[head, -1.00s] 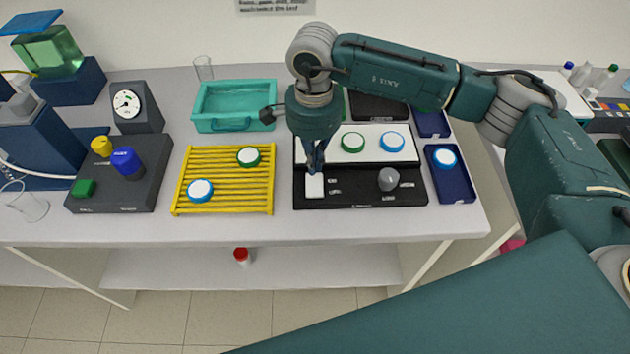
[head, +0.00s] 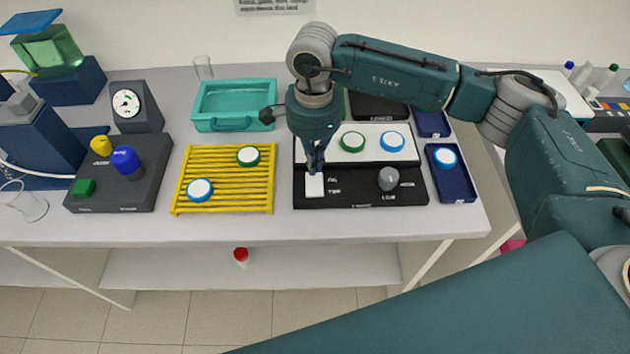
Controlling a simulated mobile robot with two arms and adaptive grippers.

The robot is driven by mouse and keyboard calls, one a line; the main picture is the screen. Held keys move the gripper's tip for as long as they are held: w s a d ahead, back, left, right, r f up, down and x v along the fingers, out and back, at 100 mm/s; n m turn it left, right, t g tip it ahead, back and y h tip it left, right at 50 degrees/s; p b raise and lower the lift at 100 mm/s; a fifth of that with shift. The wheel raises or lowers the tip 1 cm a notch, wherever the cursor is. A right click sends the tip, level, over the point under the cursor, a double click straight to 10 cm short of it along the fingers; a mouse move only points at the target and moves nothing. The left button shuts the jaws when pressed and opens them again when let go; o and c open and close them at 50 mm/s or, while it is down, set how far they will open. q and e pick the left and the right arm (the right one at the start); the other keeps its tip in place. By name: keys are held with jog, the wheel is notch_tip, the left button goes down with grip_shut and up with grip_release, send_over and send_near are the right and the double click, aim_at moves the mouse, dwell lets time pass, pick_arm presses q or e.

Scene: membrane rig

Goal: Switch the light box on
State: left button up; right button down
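The light box (head: 350,199) is a black unit on the table with a white panel (head: 370,155) along its back. On its front strip are a white rocker switch (head: 314,186) at the left and a grey knob (head: 388,179) at the right. A green-rimmed disc (head: 353,142) and a blue-rimmed disc (head: 392,142) lie on the panel. My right gripper (head: 315,168) points down, its tips at the far end of the switch. I cannot tell whether they touch it. The fingers look close together with nothing seen between them. My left gripper is not in view.
A yellow rack (head: 223,208) with two discs stands left of the light box, with a teal tray (head: 235,125) behind it. A dark control box (head: 110,195) is farther left. A navy tray (head: 459,190) with a disc stands close on the right. The table's front strip is clear.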

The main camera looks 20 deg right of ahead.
jog(key=shift+f+b, duration=1.15)
jog(key=shift+f, duration=0.1)
dwell(0.3)
jog(key=shift+r, duration=0.1)
jog(key=shift+r+p, duration=1.4)
jog(key=shift+r, duration=2.1)
